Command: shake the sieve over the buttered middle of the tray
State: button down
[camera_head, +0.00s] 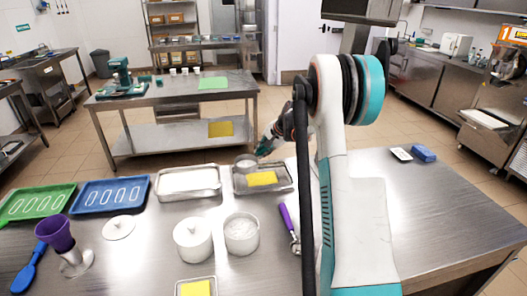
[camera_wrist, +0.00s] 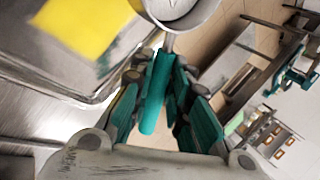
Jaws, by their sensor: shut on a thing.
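My gripper (camera_head: 268,144) is shut on the teal handle of the sieve (camera_head: 246,161), which also shows at the top of the wrist view (camera_wrist: 182,10). The handle lies between the fingers (camera_wrist: 163,78) in the wrist view. The sieve's round bowl is above the back rim of the metal tray (camera_head: 238,187), behind the yellow buttered patch (camera_head: 262,178). In the wrist view the yellow patch (camera_wrist: 85,25) lies left of the bowl, on the tray (camera_wrist: 40,72). The bowl's contents cannot be made out, and its height is unclear.
Left of this tray stand another metal tray (camera_head: 160,195), a blue tray (camera_head: 78,207) and a green tray (camera_head: 10,215). The table's right side is mostly clear.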

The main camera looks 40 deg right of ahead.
jog(key=shift+w+d, duration=0.35)
jog(key=shift+w, duration=0.35)
jog(key=shift+b, duration=0.95)
dwell(2.3)
